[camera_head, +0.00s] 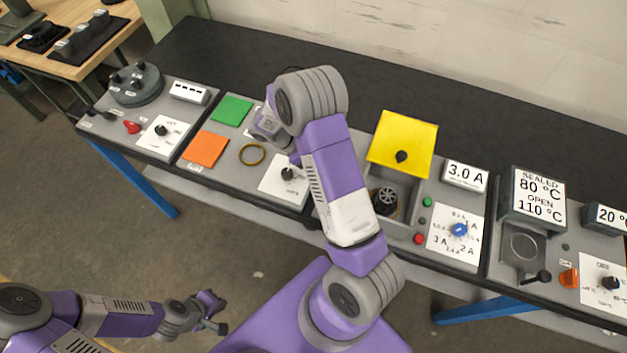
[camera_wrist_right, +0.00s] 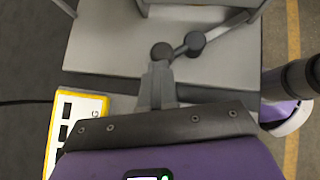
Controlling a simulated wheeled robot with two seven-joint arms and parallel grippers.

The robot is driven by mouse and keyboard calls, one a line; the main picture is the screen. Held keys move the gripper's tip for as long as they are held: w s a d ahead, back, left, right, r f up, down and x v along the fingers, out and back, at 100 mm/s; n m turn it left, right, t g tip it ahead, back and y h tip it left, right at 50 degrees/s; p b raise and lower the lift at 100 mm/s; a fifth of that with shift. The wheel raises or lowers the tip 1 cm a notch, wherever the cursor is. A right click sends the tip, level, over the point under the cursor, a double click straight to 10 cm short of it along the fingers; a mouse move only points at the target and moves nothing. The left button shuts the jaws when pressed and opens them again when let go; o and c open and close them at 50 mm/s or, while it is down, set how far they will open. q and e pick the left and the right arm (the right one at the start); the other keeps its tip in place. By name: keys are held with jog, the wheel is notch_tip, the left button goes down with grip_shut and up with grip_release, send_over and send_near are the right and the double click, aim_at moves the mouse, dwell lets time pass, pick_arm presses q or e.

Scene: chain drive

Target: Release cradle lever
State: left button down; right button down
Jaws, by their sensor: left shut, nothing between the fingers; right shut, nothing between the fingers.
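In the right wrist view, a dark lever (camera_wrist_right: 216,30) with rounded grey ends lies over a light grey surface; it may be the cradle lever, but I see no label. My right gripper (camera_wrist_right: 157,68) is shut and empty, its tips close to the lever's near round end; I cannot tell if they touch. In the head view my right arm reaches over the bench and hides what lies behind it. Another dark lever (camera_head: 541,277) shows beside the sealed/open unit at the right. My left gripper (camera_head: 214,312) is shut and empty, low at the left, away from the bench.
The bench carries a raised yellow lid (camera_head: 403,144), a blue dial (camera_head: 459,230), an orange pad (camera_head: 205,149), a green pad (camera_head: 231,109) and a brass ring (camera_head: 252,154). A yellow-edged white panel (camera_wrist_right: 75,128) is left of my right gripper. The bench's black back strip is clear.

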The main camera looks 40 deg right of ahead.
dwell(0.6)
jog(key=w+a, duration=0.3)
jog(key=shift+w+a+r+p, duration=0.2)
jog(key=shift+w+r+p, duration=0.05)
jog(key=shift+r+p, duration=0.1)
jog(key=v, duration=0.8)
jog(key=shift+a+r, duration=0.3)
jog(key=shift+a, duration=0.05)
